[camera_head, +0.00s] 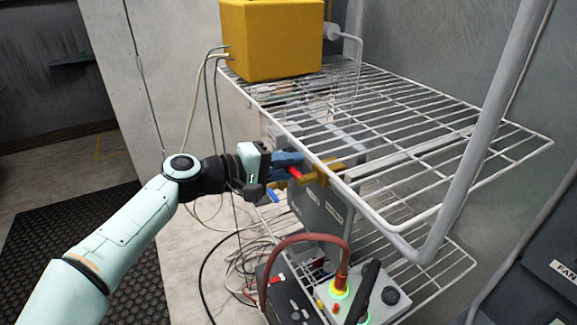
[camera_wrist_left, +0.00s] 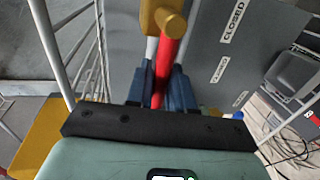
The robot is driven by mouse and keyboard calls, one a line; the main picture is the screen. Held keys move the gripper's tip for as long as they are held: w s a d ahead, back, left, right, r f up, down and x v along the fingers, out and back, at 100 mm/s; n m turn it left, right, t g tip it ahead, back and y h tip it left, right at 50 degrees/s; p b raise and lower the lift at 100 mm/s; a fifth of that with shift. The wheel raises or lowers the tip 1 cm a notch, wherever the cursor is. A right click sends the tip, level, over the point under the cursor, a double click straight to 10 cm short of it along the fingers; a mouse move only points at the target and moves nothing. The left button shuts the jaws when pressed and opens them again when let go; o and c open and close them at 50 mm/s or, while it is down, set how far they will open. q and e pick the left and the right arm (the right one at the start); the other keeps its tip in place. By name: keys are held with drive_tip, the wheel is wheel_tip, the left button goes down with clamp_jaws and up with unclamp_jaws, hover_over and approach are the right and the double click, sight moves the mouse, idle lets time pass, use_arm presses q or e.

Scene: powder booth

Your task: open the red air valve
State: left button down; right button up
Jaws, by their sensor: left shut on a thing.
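The red air valve's handle (camera_head: 295,172) is a short red lever on a brass valve body (camera_head: 327,172), beside a grey panel (camera_head: 318,205) below the upper wire shelf. My left gripper (camera_head: 286,172) is shut on the handle, its blue fingers on either side of it. In the left wrist view the red handle (camera_wrist_left: 167,62) runs from the brass body (camera_wrist_left: 170,22) down between the blue fingertips (camera_wrist_left: 164,82). The panel (camera_wrist_left: 205,70) there carries several labels reading CLOSED. My right gripper is not in view.
The wire shelf (camera_head: 400,120) lies close above and right of the gripper, with a yellow box (camera_head: 270,40) on it. Below stands a control unit (camera_head: 300,290) with a red hose (camera_head: 290,243). Loose cables hang left of the rack. The floor at left is clear.

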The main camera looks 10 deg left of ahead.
use_arm(q)
drive_tip(key=shift+r, duration=0.1)
drive_tip(key=c, duration=1.2)
unclamp_jaws()
drive_tip(key=shift+o, duration=0.2)
drive_tip(key=b+v, duration=0.2)
drive_tip(key=v, duration=1.1)
drive_tip(key=shift+s, duration=0.2)
drive_tip(key=shift+a, duration=0.1)
